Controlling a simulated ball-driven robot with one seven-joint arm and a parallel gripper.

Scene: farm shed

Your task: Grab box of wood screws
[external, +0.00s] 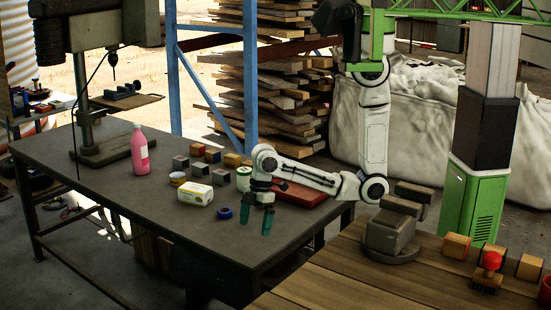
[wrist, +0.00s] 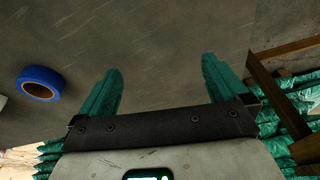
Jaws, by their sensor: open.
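A small white box with a yellow and green label (external: 195,194) lies on the dark workbench (external: 110,168), left of my gripper in the external view. Its print is too small to read, so I cannot tell for sure that it is the box of wood screws. My gripper (external: 255,218) points down near the bench's front right edge, its green fingers apart and empty. In the wrist view my gripper (wrist: 162,68) is open with only bare grey surface between the fingers. A sliver of something pale shows at that view's left edge; I cannot tell what it is.
A blue tape roll (external: 226,213) lies between the white box and my gripper; it also shows in the wrist view (wrist: 40,83). A pink bottle (external: 140,150), several small blocks (external: 180,163), a white jar (external: 244,178) and a red flat object (external: 302,196) stand around. The bench's front left is clear.

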